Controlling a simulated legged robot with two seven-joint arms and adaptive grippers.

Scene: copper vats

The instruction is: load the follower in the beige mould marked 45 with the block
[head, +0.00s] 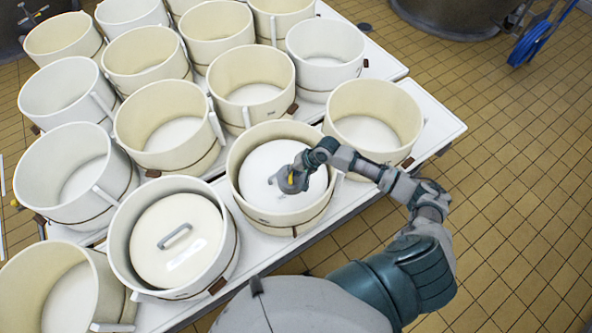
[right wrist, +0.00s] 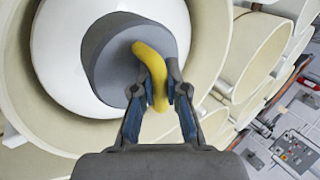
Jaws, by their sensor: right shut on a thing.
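The grey block (right wrist: 108,62) has a yellow loop handle (right wrist: 150,70). My right gripper (right wrist: 160,92) is shut on that handle. In the head view my right gripper (head: 287,181) is over a beige mould (head: 235,165) in the front row, and it mostly hides the block. A round white follower (head: 262,170) lies inside this mould; it also shows in the right wrist view (right wrist: 58,50) behind the block. The block is over the follower, right of its middle in the head view; I cannot tell whether they touch. No number 45 is readable. My left gripper is out of view.
A white mould (head: 120,245) at front left holds a follower with a grey handle (head: 175,236). An empty beige mould (head: 408,130) stands to the right. Several more open moulds crowd the white tables (head: 440,122). Tiled floor (head: 510,200) is clear at right.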

